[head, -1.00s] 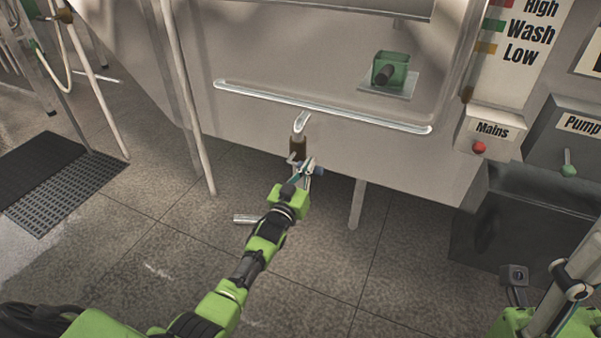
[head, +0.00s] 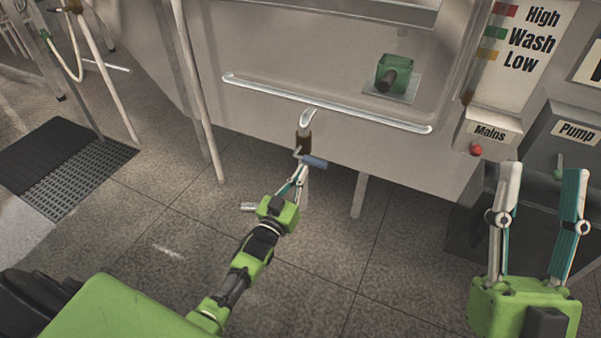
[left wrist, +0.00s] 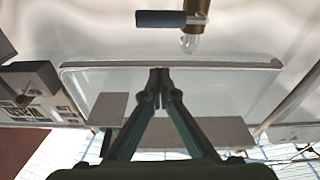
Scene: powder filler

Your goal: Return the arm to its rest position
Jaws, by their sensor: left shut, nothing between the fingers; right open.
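My left gripper (head: 301,170) is shut and empty just below the tap in the head view, its arm stretched forward. The tap has a brass body (head: 304,143) under the machine and a blue lever handle (head: 315,162) pointing right. In the left wrist view my left fingertips (left wrist: 160,78) are together, with a gap to the blue handle (left wrist: 160,18) and the brass body (left wrist: 197,8) at the top. My right gripper (head: 541,174) is open and empty at the right of the head view, fingers pointing up.
The big pale machine (head: 250,110) stands in front on legs (head: 359,195). A green box (head: 393,73) sits on its front. The Mains (head: 487,135) and Pump (head: 575,135) boxes are at right. A dark mat (head: 60,160) lies at left.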

